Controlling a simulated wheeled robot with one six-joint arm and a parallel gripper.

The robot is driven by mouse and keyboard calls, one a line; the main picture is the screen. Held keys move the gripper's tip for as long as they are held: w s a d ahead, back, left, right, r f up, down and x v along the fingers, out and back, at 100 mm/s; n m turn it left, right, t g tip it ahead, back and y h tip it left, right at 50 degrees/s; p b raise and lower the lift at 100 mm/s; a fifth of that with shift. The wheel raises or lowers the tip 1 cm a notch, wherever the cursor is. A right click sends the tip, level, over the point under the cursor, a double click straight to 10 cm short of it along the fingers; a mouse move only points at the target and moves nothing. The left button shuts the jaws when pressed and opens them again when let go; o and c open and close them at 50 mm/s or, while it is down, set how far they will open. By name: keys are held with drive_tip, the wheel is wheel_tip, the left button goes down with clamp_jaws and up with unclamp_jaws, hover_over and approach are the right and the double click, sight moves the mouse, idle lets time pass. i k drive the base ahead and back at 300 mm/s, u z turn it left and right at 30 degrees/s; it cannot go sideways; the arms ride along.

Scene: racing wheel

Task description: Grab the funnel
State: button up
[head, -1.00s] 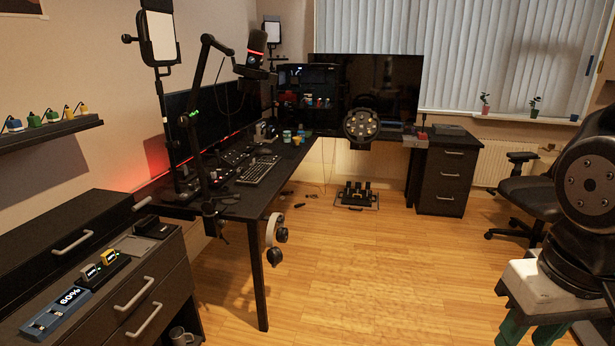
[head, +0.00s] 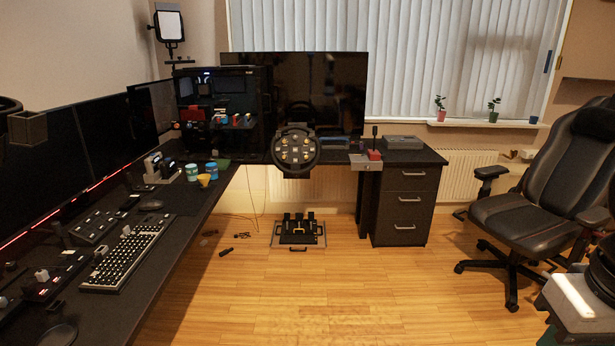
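A small yellow, cone-like thing, which looks like the funnel (head: 203,180), sits on the black desk (head: 178,233) near its far right edge. It is beside two teal-topped containers (head: 192,172), one on each side of it. It is small in the picture, so its exact pose is hard to tell. My gripper is not in view. Only part of my own arm and body shows at the lower right edge, far from the funnel.
A keyboard (head: 126,254) and control boxes lie on the near desk. A racing wheel (head: 295,149) stands at the back, with pedals (head: 299,231) on the floor below. An office chair (head: 536,195) is at the right. The wooden floor in the middle is mostly clear.

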sight(204, 179)
drive_tip(key=u, duration=0.05)
drive_tip(key=i, duration=1.95)
drive_tip(key=u, duration=0.85)
drive_tip(key=i, duration=1.95)
drive_tip(key=u, duration=0.5)
